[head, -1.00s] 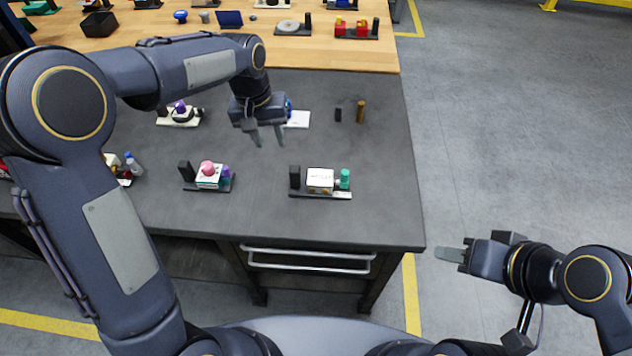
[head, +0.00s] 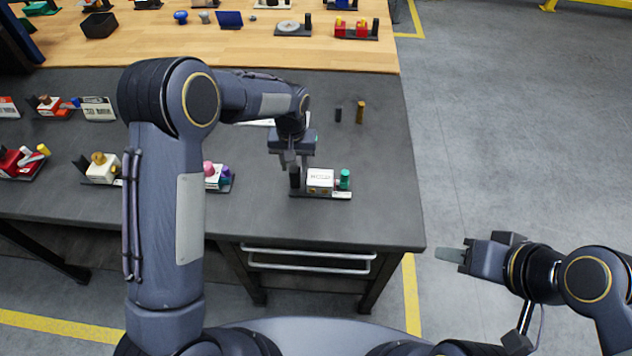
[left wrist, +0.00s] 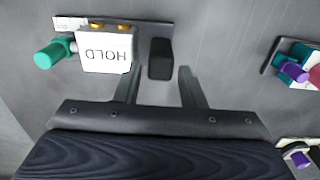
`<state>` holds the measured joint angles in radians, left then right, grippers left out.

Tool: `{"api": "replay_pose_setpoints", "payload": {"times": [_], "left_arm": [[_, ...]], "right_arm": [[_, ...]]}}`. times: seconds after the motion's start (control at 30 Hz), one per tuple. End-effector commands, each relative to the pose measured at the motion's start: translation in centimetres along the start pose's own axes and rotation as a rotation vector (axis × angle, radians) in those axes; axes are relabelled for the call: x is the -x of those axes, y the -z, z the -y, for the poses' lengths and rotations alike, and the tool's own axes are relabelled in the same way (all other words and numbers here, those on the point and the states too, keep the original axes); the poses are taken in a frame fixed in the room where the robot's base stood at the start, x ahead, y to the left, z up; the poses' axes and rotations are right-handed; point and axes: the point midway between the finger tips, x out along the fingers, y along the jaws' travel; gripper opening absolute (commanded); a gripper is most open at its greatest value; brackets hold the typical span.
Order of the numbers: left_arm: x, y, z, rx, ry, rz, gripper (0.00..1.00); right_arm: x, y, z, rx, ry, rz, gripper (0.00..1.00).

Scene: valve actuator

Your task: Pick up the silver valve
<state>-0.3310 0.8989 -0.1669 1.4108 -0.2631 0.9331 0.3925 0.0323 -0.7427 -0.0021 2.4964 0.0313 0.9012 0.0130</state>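I cannot make out a clearly silver valve in either view. The nearest unit is a dark base with a white box marked HOLD (head: 320,179), a green knob (head: 344,179) and an upright black block (head: 295,177). My left gripper (head: 293,166) is at the black block end of this unit. In the left wrist view, the open fingers of my left gripper (left wrist: 160,88) point at the black block (left wrist: 160,58), which lies just ahead of the gap between them. The HOLD box (left wrist: 106,50) is beside it. My right gripper (head: 450,254) is off the table's right side, away from the parts.
A unit with a pink knob (head: 208,168) stands left of the HOLD unit, partly hidden by my arm. A black cylinder (head: 338,115) and a brass one (head: 360,112) stand behind. More parts sit on the wooden table (head: 330,55). The grey table's (head: 385,205) right front is clear.

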Motion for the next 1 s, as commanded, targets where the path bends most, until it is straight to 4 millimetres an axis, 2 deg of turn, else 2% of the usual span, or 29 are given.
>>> {"api": "replay_pose_setpoints", "payload": {"times": [0.2,0.33,0.53,0.8,1.0], "left_arm": [[-3.4,-0.4,0.1,-0.001,0.002,0.004,0.36],[-4.1,-0.3,0.1,0.000,0.001,0.001,0.36],[-4.1,-0.3,0.1,0.000,0.001,0.001,0.36],[-4.1,-0.3,0.0,0.000,0.001,0.001,0.02],[-4.0,-0.2,0.0,0.000,-0.001,-0.001,0.00]], "right_arm": [[0.0,0.0,0.0,0.000,0.000,0.000,0.39],[0.0,0.0,0.0,0.000,0.000,0.000,0.39],[0.0,0.0,0.0,0.000,0.000,0.000,0.39],[0.0,0.0,0.0,0.000,0.000,0.000,0.39],[0.0,0.0,0.0,0.000,0.000,0.000,0.39]]}}
